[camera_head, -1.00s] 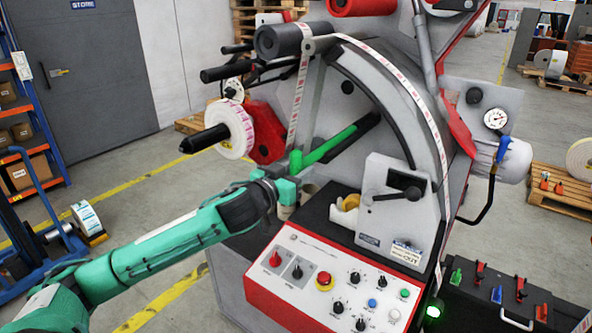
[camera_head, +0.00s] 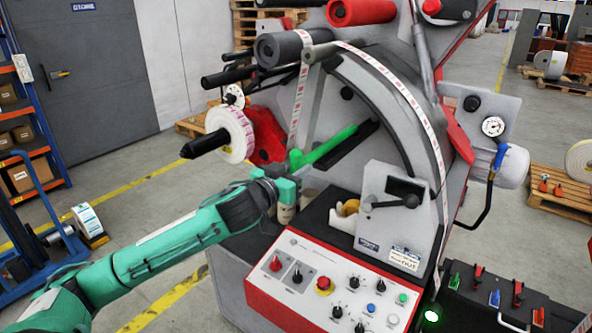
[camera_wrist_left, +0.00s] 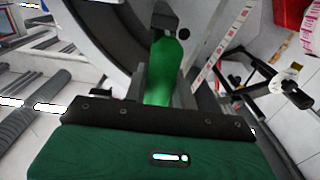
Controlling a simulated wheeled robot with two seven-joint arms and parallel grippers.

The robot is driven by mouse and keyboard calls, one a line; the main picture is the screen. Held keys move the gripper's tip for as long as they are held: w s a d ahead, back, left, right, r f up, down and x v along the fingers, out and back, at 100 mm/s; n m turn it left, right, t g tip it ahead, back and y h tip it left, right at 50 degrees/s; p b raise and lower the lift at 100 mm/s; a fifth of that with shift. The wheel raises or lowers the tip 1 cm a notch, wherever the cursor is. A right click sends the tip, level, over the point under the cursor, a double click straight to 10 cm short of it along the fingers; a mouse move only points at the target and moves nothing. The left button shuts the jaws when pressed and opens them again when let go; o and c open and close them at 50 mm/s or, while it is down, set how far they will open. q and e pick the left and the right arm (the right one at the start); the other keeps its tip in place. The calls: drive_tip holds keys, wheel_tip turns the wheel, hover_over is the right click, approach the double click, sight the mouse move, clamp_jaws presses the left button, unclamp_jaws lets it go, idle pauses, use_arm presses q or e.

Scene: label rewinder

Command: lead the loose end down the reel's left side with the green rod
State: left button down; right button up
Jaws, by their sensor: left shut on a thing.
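My left gripper (camera_head: 288,182) is shut on the green rod (camera_head: 328,146), which slants up and right from it in front of the machine's grey face. The rod also shows in the left wrist view (camera_wrist_left: 161,72), rising from the gripper. The loose end of the label strip (camera_head: 296,112) hangs from the dark roller down to near the rod's lower end; I cannot tell whether they touch. The strip shows right of the rod in the left wrist view (camera_wrist_left: 222,48). The white reel (camera_head: 234,133) with pink print sits on a black spindle, left of the strip. My right gripper is not in view.
The control panel (camera_head: 325,285) lies below my gripper, with a small grey bracket unit (camera_head: 385,205) behind it. The black spindle tip (camera_head: 195,148) sticks out left above my forearm. A red part (camera_head: 268,138) stands beside the reel.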

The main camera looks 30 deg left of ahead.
use_arm(q)
drive_tip(key=shift+r+p, duration=0.3)
drive_tip(key=shift+r, duration=0.2)
drive_tip(key=shift+r+p, duration=0.4)
drive_tip(key=shift+r, duration=0.05)
